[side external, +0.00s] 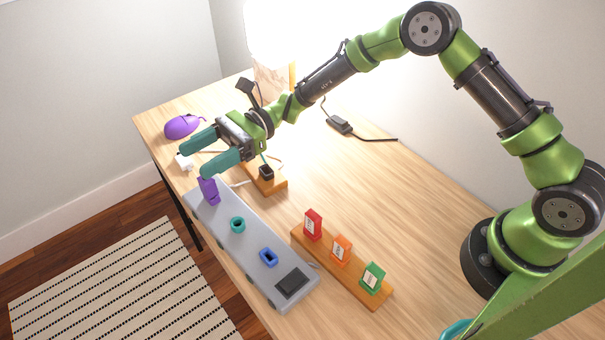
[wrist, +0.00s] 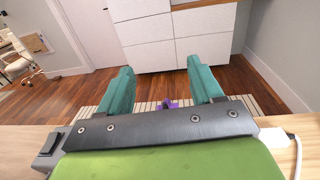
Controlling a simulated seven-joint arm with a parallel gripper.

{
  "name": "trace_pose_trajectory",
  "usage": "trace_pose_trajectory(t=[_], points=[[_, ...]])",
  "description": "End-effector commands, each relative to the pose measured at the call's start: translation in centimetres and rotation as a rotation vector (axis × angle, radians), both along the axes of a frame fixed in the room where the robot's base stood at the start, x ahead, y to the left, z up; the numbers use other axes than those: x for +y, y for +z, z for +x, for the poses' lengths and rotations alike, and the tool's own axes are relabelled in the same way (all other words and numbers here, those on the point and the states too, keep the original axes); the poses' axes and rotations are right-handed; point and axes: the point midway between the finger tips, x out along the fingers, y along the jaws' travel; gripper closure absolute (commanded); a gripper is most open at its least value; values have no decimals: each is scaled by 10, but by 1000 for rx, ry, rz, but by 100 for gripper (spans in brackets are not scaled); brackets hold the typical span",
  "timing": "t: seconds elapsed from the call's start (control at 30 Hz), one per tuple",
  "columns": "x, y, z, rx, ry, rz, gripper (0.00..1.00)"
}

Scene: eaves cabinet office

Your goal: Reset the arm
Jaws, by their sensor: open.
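My gripper (side external: 191,153) is open, with two teal fingers spread apart and nothing seen between them. In the side external view it hangs above the far left part of the desk, over the far end of a grey tray-like block (side external: 254,251). A purple piece (side external: 208,190) stands upright on that end of the block, just below the fingers. In the wrist view the gripper (wrist: 158,88) points out past the desk edge toward the floor, and a bit of the purple piece (wrist: 167,104) shows between and below the fingers.
The grey block also carries a teal ring (side external: 237,225), a blue ring (side external: 268,257) and a black square (side external: 291,283). A wooden strip (side external: 325,267) holds red, orange and green tags. A purple mouse (side external: 181,126), a white plug (side external: 184,161) and a black adapter (side external: 339,125) with cable lie nearby.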

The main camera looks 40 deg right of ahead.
Motion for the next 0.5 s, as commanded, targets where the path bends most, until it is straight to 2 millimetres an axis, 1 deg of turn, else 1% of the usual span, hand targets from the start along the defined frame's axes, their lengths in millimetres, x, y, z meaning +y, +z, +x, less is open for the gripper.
trace_pose_trajectory(t=[0.17, 0.27, 0.37, 0.47, 0.5], points=[[0, 1, -1, -8, 3, -5, 35], [-5, 11, -7, -62, 22, -48, 35], [-16, 29, -21, -178, 61, -141, 35], [-36, 48, -41, -335, 110, -272, 35], [-46, 55, -50, -399, 128, -330, 35]])
